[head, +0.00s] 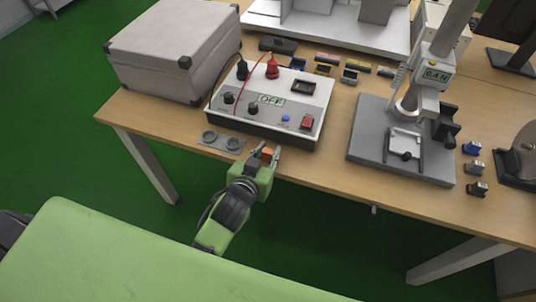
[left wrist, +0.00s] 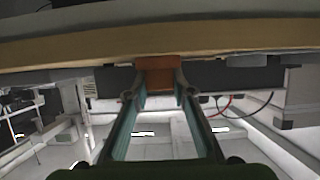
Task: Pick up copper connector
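The copper connector is a small orange-brown block. In the head view the copper connector (head: 267,152) shows between the fingertips of my left gripper (head: 266,156), at the front edge of the table below the grey box with dials. In the left wrist view the connector (left wrist: 158,73) fills the space between the two fingertips (left wrist: 158,88), with one finger against each side. My left gripper looks shut on it. Whether the connector touches the table is hard to tell. My right gripper is in neither view.
The wooden table (head: 330,170) holds a grey power box (head: 270,106) just behind the gripper. A round-holed grey plate (head: 222,141) lies left of it. A silver case (head: 172,50) stands at the back left, a test stand (head: 400,140) at the right. Small connectors (head: 473,168) sit farther right.

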